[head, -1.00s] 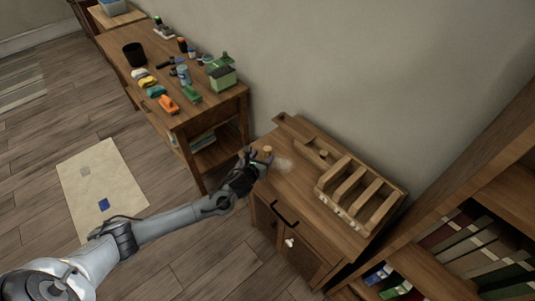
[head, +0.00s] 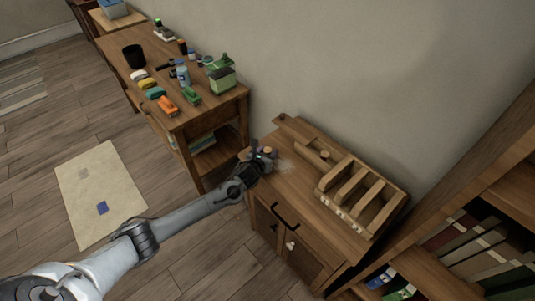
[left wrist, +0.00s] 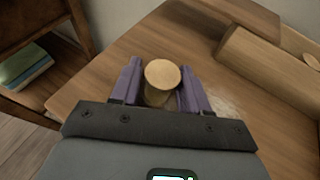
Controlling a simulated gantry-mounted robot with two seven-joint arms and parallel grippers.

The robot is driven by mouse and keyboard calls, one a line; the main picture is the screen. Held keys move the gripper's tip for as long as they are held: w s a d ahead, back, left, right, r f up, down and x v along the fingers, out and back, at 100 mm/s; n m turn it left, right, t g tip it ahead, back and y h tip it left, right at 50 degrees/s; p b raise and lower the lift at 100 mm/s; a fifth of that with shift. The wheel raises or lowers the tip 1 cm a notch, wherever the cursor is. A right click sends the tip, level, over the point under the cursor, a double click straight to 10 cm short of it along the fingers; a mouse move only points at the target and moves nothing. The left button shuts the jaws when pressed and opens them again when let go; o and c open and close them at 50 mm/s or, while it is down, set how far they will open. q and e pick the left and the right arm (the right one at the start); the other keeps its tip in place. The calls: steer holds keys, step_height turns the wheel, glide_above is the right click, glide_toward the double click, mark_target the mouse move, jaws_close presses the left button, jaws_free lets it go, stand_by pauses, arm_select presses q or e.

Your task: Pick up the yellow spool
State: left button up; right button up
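The spool (left wrist: 162,74) is a short round piece with a tan, wood-like top, upright on the small wooden cabinet. In the head view the spool (head: 267,150) is mostly hidden by my left gripper (head: 263,154). In the left wrist view the purple fingers of my left gripper (left wrist: 161,88) stand on either side of the spool. The fingers are spread, with a slight gap at the left of the spool; contact at the right cannot be told. My right gripper is in neither view.
A slotted wooden rack (head: 376,226) stands on the cabinet (head: 298,209), right of the spool. A wall is behind. A wooden table (head: 119,61) with bottles, a black cup (head: 133,55) and coloured items stands to the left. A bookshelf (head: 450,271) is at the right.

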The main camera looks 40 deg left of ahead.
arm_select(q)
steer(key=c, duration=0.6)
steer(key=shift+c, duration=0.2)
